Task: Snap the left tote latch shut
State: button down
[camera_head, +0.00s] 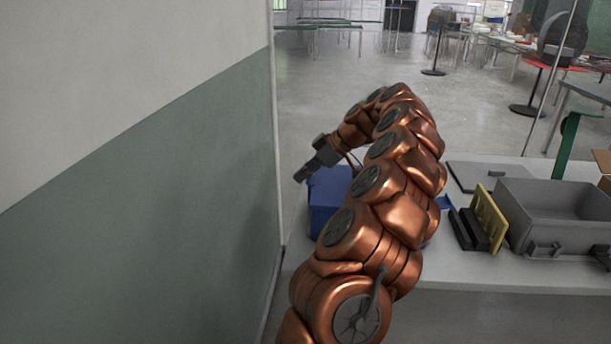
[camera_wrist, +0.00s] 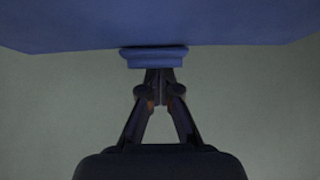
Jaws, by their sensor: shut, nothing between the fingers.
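A blue tote (camera_head: 325,196) stands on the table at the left end, near the wall, and is largely hidden behind my arm. In the wrist view its blue body (camera_wrist: 160,22) fills the top, and a small blue latch-like piece (camera_wrist: 154,57) juts from its edge. My gripper (camera_head: 301,175) is at the tote's upper left side. In the wrist view my gripper (camera_wrist: 160,78) is shut and empty, its fingertips right at the latch piece. I cannot tell whether they touch it, or whether the latch is fastened.
A wall (camera_head: 235,180) stands close on the left. On the table (camera_head: 480,272), right of my arm, are dark blocks (camera_head: 467,229), a yellow slotted piece (camera_head: 489,216), a flat grey panel (camera_head: 480,175) and an open grey bin (camera_head: 550,222). A green post (camera_head: 566,140) rises behind.

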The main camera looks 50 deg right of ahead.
notch_tip(320, 180, up, 2)
jog(key=w+a, duration=0.2)
jog(key=w, duration=0.1)
notch_tip(320, 180, up, 4)
send_over(312, 179)
jog(key=shift+s+a+r, duration=0.1)
jog(key=shift+r, duration=0.1)
jog(key=v, duration=0.3)
jog(key=shift+s+f+p, duration=0.15)
jog(key=shift+s+p, duration=0.05)
jog(key=shift+p, duration=0.1)
